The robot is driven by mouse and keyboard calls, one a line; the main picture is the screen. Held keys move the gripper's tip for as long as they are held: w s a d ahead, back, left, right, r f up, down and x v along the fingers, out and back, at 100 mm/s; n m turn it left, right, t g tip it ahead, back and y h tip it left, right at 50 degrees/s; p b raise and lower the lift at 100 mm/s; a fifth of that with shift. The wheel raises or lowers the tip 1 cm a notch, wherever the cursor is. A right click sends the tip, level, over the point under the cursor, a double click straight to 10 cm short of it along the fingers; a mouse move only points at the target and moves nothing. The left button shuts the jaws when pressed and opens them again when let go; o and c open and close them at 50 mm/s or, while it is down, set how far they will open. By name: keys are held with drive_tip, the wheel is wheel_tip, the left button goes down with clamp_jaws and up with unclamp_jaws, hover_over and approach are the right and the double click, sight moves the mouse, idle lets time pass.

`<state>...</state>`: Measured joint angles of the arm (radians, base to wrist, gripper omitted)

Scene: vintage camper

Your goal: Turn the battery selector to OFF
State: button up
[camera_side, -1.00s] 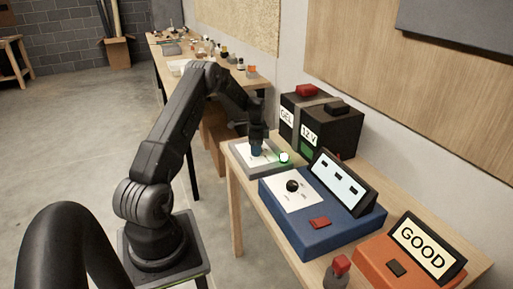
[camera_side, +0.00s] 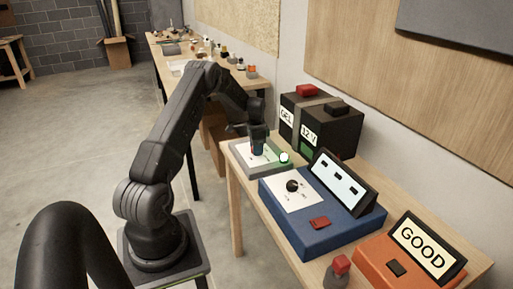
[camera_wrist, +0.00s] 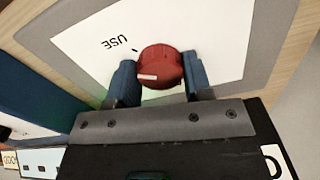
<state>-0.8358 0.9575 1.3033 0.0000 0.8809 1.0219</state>
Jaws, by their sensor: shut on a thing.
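The battery selector is a red round knob (camera_wrist: 161,67) with a white mark, on a white plate (camera_wrist: 85,45) with the word USE printed beside the knob. My gripper (camera_wrist: 160,82) has its blue fingers on both sides of the knob and is shut on it. An OFF label is not readable in the wrist view. In the side view my gripper (camera_side: 257,150) points down over the grey selector box (camera_side: 240,158), and mostly hides the knob. A small lit lamp (camera_side: 284,157) glows pale green at the box's right corner.
A black 12 V GEL battery (camera_side: 322,125) stands close behind the selector box. A blue tester (camera_side: 315,235) with a black dial (camera_side: 292,186) stands in front right. An orange GOOD meter (camera_side: 400,272) sits nearer. Floor left of the bench is clear.

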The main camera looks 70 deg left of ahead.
drive_tip(key=n, duration=0.6)
drive_tip(key=shift+n, duration=0.3)
drive_tip(key=n, duration=1.2)
drive_tip(key=shift+n, duration=0.3)
drive_tip(key=n, duration=0.5)
drive_tip(key=shift+n, duration=0.4)
drive_tip(key=o, duration=0.9)
drive_tip(key=shift+o, duration=0.2)
drive_tip(key=shift+r, duration=0.1)
